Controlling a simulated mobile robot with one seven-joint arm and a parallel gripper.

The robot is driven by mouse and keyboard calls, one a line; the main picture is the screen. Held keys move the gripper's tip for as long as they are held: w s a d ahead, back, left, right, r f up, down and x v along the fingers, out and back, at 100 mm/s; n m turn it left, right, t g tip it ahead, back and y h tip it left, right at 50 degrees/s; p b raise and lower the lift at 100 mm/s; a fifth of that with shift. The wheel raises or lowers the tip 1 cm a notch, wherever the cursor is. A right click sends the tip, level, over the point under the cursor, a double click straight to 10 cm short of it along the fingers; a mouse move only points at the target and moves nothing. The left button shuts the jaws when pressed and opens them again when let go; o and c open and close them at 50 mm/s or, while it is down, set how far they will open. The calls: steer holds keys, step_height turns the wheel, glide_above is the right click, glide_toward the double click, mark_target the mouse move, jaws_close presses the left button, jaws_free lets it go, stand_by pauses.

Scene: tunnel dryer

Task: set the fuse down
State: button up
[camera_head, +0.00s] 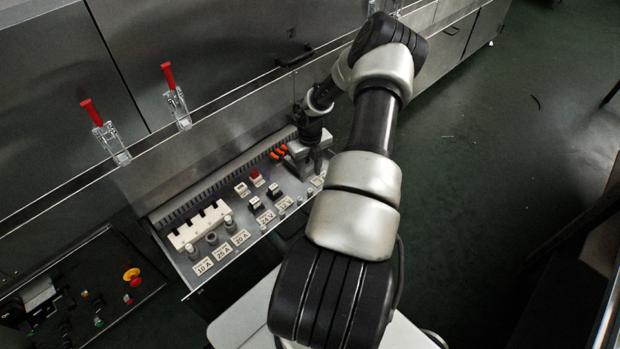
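My gripper (304,172) points down over the far right end of a grey panel tray. Its fingertips are too small and dark to tell whether they are open or shut, or whether a fuse is between them. White labels in front read 10 A (203,266), 25 A (222,251) and 20 A (240,237).
Dark switch blocks (256,204), one with a red top (256,177), and orange connectors (279,153) lie between the fuse block and my gripper. Red-handled clamps (174,95) stand on the metal housing behind. A control panel with a red-and-yellow button (131,275) is lower left.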

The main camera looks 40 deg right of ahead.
step_height(320, 180, up, 3)
steer(key=shift+f, duration=0.1)
steer(key=shift+o, duration=0.5)
stand_by(1.2)
